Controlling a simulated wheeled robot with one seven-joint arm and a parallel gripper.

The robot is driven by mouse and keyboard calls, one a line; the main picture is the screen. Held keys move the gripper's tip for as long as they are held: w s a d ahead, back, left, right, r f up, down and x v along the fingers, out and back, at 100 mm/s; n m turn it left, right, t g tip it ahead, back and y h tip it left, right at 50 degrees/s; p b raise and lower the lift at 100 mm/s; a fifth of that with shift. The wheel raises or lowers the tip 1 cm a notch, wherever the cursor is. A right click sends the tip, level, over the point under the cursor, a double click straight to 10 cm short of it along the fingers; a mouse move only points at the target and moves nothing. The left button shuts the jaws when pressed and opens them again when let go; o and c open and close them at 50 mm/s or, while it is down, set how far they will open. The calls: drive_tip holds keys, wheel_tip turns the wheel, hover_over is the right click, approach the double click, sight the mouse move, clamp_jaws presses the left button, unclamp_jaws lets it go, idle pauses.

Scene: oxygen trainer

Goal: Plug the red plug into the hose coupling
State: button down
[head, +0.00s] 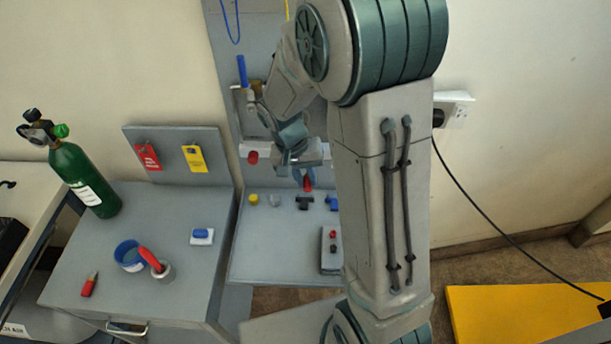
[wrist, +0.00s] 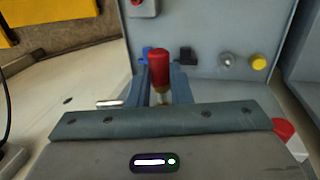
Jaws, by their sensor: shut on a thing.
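My gripper (head: 302,177) is in front of the upright grey panel, above the small grey shelf. Its blue-grey fingers (wrist: 160,85) are shut on the red plug (wrist: 160,66), which stands out between them with a pale yellowish part below the red. In the head view the red plug (head: 307,184) shows just under the fingers. I cannot tell for certain which part is the hose coupling; a short silver rod (wrist: 110,103) shows left of the fingers in the wrist view. A red round piece (head: 252,157) sits on the panel's white rail, left of the gripper.
On the shelf (head: 270,265) stand a yellow cap (head: 253,199), a grey cap (head: 274,200), a black fitting (head: 305,203) and a blue fitting (head: 333,202).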

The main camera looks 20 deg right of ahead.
drive_tip(key=shift+w+d, duration=0.25)
drive_tip(key=shift+w, duration=0.5)
drive_tip(key=shift+w+d, duration=0.2)
drive_tip(key=shift+w, duration=0.5)
drive_tip(key=c, duration=1.2)
unclamp_jaws()
drive_tip(key=shift+r, duration=0.1)
drive_tip(key=shift+c, duration=0.2)
